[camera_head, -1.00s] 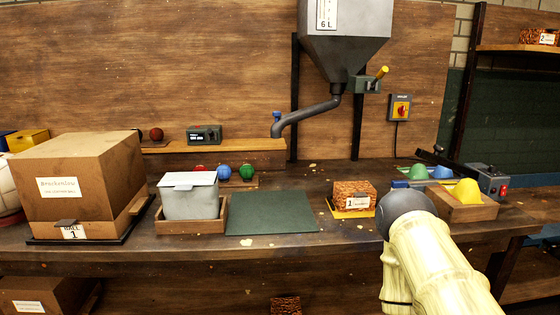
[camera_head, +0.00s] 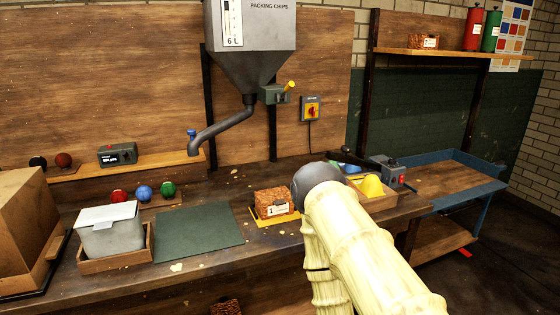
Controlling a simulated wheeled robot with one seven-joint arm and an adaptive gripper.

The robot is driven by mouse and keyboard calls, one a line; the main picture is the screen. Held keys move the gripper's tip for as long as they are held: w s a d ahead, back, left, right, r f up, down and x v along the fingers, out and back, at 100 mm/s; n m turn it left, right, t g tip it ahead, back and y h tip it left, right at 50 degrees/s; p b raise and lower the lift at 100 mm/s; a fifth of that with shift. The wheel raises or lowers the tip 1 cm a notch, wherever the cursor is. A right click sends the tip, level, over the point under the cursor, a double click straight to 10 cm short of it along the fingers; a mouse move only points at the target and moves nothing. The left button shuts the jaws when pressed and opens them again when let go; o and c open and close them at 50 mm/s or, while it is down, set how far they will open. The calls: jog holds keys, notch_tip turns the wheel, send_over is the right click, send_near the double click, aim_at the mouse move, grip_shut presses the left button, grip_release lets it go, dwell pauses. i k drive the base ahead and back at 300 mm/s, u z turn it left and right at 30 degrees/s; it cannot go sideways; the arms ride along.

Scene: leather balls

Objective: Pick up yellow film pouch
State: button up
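A yellow, rounded, soft-looking piece (camera_head: 371,187) sits in a small wooden tray (camera_head: 384,203) at the right end of the workbench. It may be the yellow film pouch, but I cannot read any label on it. My pale, ribbed arm with its dark grey joint stands in front of the tray's left side and hides part of it. My gripper is not in view, so I cannot see whether it is open or shut.
An orange-brown patterned box (camera_head: 273,202) stands on a yellow mat. A green mat (camera_head: 198,232) lies clear left of it. A lidded grey bin (camera_head: 110,236) and a cardboard box (camera_head: 22,230) stand further left. A blue-edged side table (camera_head: 455,180) is at right.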

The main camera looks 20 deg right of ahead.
aim_at(370, 186)
jog(key=u, duration=0.05)
jog(key=k, duration=0.6)
jog(key=z, duration=1.15)
jog(key=i, duration=1.15)
jog(key=u, duration=0.05)
